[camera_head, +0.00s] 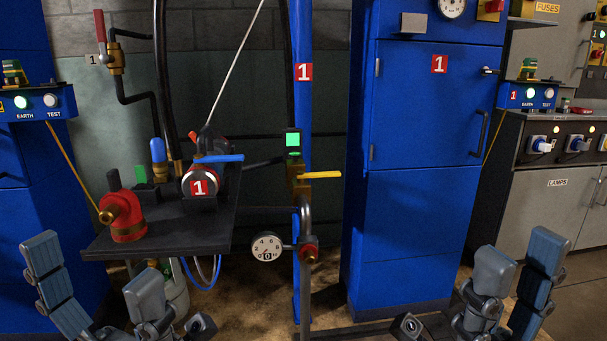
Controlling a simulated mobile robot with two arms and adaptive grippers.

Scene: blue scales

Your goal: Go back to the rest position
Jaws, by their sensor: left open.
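My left gripper (100,286) is at the lower left of the head view, its blue-grey fingers spread wide with nothing between them. It is in front of and below the dark shelf. My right gripper (512,283) is at the lower right, in front of the blue cabinet and the lamp counter. Its fingers point up and stand apart, with no object seen between them. The lower parts of both grippers are cut off by the bottom edge.
A dark shelf (165,238) carries a red and brass valve (124,215). A blue pipe (302,120) with a yellow-handled valve and a gauge (267,247) stands mid-view. A tall blue cabinet (415,215) is shut. The grey lamp counter (545,205) is at right. Some floor shows below.

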